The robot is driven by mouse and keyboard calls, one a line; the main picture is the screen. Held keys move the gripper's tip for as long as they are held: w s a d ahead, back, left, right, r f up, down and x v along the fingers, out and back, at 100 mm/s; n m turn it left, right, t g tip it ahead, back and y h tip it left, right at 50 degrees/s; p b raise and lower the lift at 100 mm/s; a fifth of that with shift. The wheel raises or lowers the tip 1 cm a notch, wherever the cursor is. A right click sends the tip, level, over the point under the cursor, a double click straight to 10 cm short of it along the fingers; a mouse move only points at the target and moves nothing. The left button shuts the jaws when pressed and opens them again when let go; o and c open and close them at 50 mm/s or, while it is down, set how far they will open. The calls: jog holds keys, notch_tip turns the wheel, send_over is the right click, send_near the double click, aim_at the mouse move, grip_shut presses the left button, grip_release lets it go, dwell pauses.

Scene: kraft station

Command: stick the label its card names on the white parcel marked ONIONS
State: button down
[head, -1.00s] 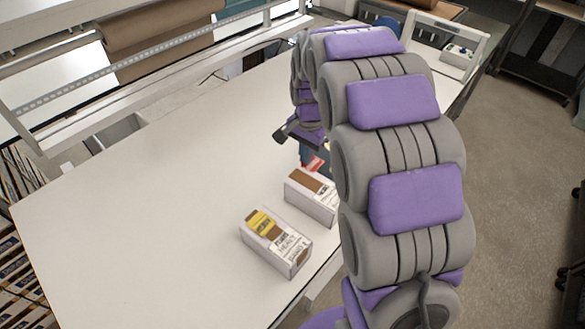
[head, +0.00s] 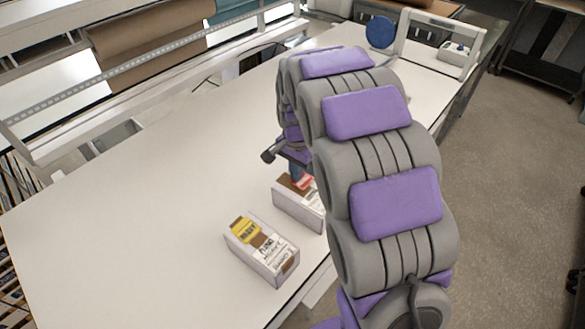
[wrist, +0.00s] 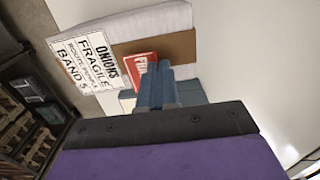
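The white parcel marked ONIONS (head: 297,207) stands near the table's right edge, partly behind my arm in the head view. In the wrist view its card (wrist: 88,60) reads ONIONS, FRAGILE and BAND 5, with a smaller line between. A brown strip (wrist: 180,46) runs along the parcel's top. My gripper (wrist: 158,72) points down at this top, its blue-grey fingers close together. A red label (wrist: 138,70) with white letters, partly hidden, is at the fingertips, over the parcel's top. It also shows in the head view (head: 303,182). Whether it touches the parcel is unclear.
A second white parcel (head: 262,252) with a yellow label and a card stands just nearer on the table (head: 130,220). A white frame (head: 440,45) and blue disc (head: 381,32) are at the far end. The table's left side is clear.

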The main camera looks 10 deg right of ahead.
aim_at(280, 184)
jog(key=a, duration=0.4)
jog(key=shift+a, duration=0.35)
jog(key=d, duration=0.5)
jog(key=shift+a+p, duration=0.3)
jog(key=shift+a, duration=1.15)
jog(key=shift+d, duration=1.5)
jog(key=shift+a+f, duration=0.2)
jog(key=shift+a, duration=1.15)
jog(key=shift+d+f, duration=0.2)
jog(key=shift+d, duration=0.95)
jog(key=c, duration=1.7)
grip_release()
jog(key=shift+a, duration=0.65)
jog(key=o, duration=0.4)
jog(key=shift+a, duration=0.3)
jog(key=shift+c, duration=0.2)
jog(key=shift+o, duration=0.2)
jog(key=shift+d, duration=0.5)
jog(key=shift+d+r, duration=0.2)
jog(key=shift+r, duration=0.05)
jog(key=shift+a+r+p, duration=0.3)
jog(key=shift+r+p, duration=0.05)
jog(key=shift+r, duration=0.2)
jog(key=shift+a+r+p, duration=0.25)
jog(key=shift+r+p, duration=0.05)
jog(key=shift+r, duration=0.25)
jog(key=shift+d+r+p, duration=0.25)
jog(key=shift+r, duration=0.25)
jog(key=shift+d+r+p, duration=0.2)
jog(key=shift+r, duration=0.25)
